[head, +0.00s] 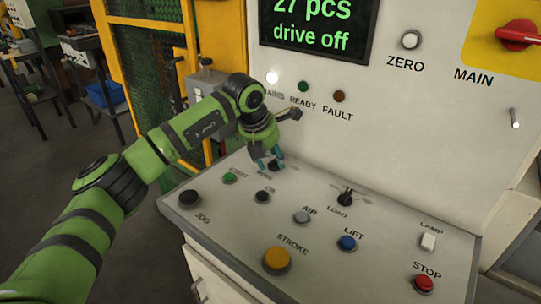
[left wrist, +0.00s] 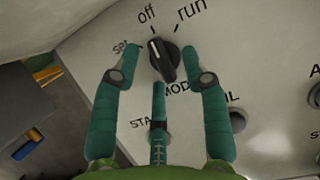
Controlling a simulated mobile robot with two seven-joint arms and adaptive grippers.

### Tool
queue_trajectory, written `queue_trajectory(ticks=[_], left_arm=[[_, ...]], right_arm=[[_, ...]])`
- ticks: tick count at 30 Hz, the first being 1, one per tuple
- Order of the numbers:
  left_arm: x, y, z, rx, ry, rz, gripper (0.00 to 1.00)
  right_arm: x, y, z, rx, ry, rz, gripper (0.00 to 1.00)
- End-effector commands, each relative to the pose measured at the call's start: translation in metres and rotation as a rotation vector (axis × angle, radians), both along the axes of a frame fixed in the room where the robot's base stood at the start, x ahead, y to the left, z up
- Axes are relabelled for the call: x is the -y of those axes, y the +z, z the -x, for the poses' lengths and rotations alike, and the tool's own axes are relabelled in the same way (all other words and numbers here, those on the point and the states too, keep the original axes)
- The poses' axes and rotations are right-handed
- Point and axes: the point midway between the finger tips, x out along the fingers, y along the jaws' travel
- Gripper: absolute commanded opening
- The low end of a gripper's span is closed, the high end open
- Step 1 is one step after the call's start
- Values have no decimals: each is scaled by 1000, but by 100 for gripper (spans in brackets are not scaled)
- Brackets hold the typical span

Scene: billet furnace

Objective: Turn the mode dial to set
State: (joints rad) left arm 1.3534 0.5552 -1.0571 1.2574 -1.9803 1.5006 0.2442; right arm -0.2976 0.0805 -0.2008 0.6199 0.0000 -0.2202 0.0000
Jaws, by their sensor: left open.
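The mode dial (left wrist: 163,58) is a black knob with a white pointer line, on the pale sloping panel. In the left wrist view its pointer aims up and slightly left, close to "off"; "run" is to the right and a partly covered label that looks like "set" is to the left. In the head view the dial (head: 275,166) is partly hidden by my left gripper (head: 268,158). The left gripper (left wrist: 160,58) is open, with teal fingers on both sides of the dial and a third below it. I cannot tell whether they touch it. My right gripper is not in view.
Near the dial are a green start button (head: 229,178) and a dark knob (head: 263,196). The load dial (head: 345,197), yellow stroke button (head: 277,259), blue lift button (head: 347,243) and red stop button (head: 424,284) are further right. The upright panel's display (head: 318,30) reads "drive off".

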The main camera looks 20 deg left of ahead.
Motion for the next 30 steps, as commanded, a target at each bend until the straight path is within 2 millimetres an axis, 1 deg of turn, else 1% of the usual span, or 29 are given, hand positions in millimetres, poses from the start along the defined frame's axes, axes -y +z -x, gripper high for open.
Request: queue_trajectory(ticks=[1,4,5,6,8,9,21,26,30], left_arm=[[0,0,0,0,0,0,45],[0,0,0,0,0,0,45],[0,0,0,0,0,0,41],[0,0,0,0,0,0,25],[0,0,0,0,0,0,1],[0,0,0,0,0,0,0],[1,0,0,0,25,0,0],[1,-1,1,1,93,0,0],[3,-2,1,2,189,-1,0]], right_arm=[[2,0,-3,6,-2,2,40],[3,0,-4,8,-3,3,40],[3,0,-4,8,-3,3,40],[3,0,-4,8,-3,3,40],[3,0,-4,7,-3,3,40],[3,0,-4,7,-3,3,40],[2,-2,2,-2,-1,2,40],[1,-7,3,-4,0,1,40],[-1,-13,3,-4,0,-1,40]])
